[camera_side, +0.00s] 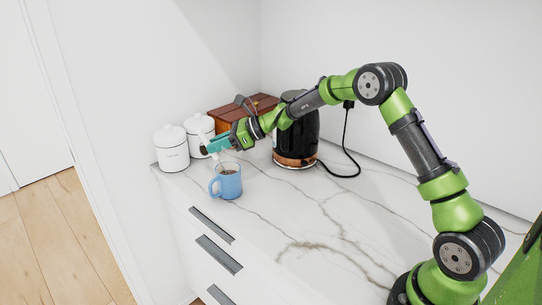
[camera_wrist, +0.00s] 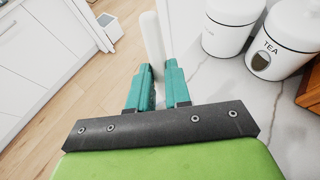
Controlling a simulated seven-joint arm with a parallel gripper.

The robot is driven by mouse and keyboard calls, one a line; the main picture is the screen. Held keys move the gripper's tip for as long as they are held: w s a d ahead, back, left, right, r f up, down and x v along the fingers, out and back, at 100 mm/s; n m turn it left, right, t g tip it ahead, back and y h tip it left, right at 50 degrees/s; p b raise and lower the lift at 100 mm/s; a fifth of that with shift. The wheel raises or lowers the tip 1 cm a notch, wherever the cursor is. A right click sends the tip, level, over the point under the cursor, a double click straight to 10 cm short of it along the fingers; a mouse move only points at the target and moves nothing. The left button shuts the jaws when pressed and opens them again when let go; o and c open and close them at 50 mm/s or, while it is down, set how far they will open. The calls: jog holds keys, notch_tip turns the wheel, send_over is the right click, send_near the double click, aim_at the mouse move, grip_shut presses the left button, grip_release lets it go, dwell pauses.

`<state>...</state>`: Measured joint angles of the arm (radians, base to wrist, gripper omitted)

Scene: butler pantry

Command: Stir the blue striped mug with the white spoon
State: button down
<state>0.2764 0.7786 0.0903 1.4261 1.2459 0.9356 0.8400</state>
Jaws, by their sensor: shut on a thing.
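A blue mug (camera_side: 229,186) stands upright on the marble counter, with brown contents showing inside. Its stripes are too small to make out, and it does not show in the wrist view. My gripper (camera_side: 212,147) is above and slightly left of the mug. In the wrist view my gripper (camera_wrist: 158,66) has its teal fingers shut on the white spoon (camera_wrist: 152,38), whose pale handle stands out beyond the fingertips. In the side view the spoon is hard to tell from the white background, and I cannot tell whether its lower end is in the mug.
Two white lidded canisters (camera_side: 172,152) stand at the counter's left end; one in the wrist view is labelled TEA (camera_wrist: 275,45). A brown wooden box (camera_side: 225,116) and a black kettle (camera_side: 297,140) with a cord are behind. The counter's front right is clear.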

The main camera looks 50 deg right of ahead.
jog(key=shift+w+a+r, duration=0.3)
jog(key=shift+r, duration=0.65)
jog(key=shift+w+a+r, duration=0.25)
jog(key=shift+w+r, duration=0.1)
jog(key=shift+r, duration=0.65)
jog(key=shift+w+a+r, duration=0.3)
jog(key=shift+r, duration=0.65)
jog(key=shift+r, duration=0.1)
jog(key=shift+r, duration=2.4)
jog(key=shift+a, duration=0.1)
